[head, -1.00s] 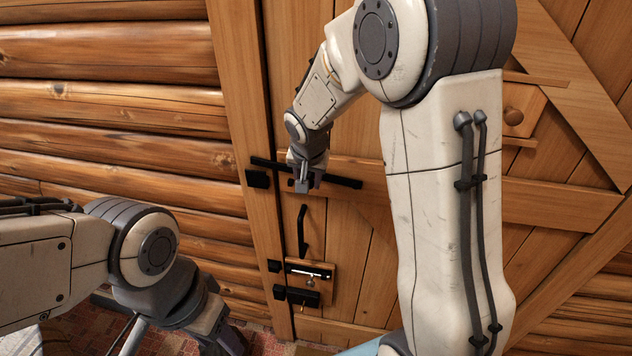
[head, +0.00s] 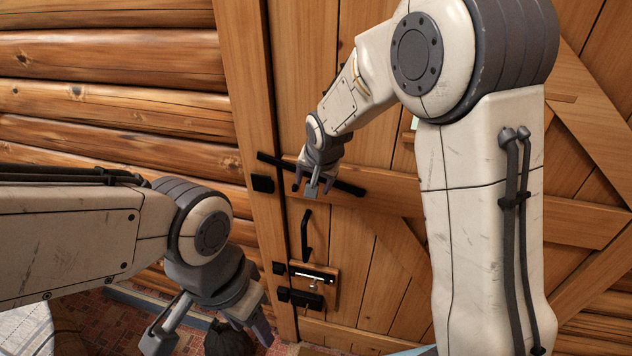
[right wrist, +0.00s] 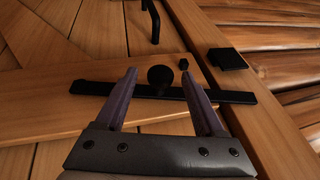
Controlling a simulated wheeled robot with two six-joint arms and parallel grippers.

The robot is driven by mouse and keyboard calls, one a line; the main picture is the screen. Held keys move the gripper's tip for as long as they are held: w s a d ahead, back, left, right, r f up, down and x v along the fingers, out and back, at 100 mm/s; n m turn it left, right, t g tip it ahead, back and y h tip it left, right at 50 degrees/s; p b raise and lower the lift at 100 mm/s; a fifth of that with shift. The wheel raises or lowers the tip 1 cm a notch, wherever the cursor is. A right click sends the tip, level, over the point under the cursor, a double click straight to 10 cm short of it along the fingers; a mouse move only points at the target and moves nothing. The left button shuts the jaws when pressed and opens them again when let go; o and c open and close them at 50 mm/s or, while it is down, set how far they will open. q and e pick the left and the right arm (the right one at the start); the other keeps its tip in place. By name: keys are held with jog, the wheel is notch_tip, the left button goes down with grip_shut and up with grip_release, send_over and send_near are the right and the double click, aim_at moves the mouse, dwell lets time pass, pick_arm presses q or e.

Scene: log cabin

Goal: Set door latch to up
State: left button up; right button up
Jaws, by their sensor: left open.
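The door latch (head: 345,186) is a black bar across the wooden door's edge. Its left end is raised above the black keeper (head: 263,183) on the frame, so the bar slopes down to the right. In the right wrist view the bar (right wrist: 236,96) carries a round black knob (right wrist: 160,75). My right gripper (head: 312,187) is at the bar, its fingers (right wrist: 161,72) apart on either side of the knob; contact cannot be told. My left gripper (head: 207,335) is open and empty, low at the left, away from the latch.
Below the bar are a black door handle (head: 306,235) and a bolt plate (head: 313,275). A log wall (head: 110,60) stands left of the door frame. A dark rounded object (head: 230,342) is on the floor behind my left gripper.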

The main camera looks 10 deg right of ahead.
jog(key=shift+r, duration=0.1)
jog(key=b+v, duration=0.3)
jog(key=v, duration=0.7)
jog(key=shift+s+r, duration=0.2)
jog(key=s+a+f+n+g+b, duration=0.2)
jog(key=s+f+n, duration=0.4)
jog(key=s, duration=0.7)
jog(key=s+a+f+n+g+b, duration=0.3)
jog(key=s+f+n+b, duration=0.2)
jog(key=s+f, duration=0.5)
jog(key=s+n, duration=0.2)
jog(key=s, duration=0.1)
jog(key=shift+s+a+f, duration=0.25)
jog(key=shift+s+f, duration=0.05)
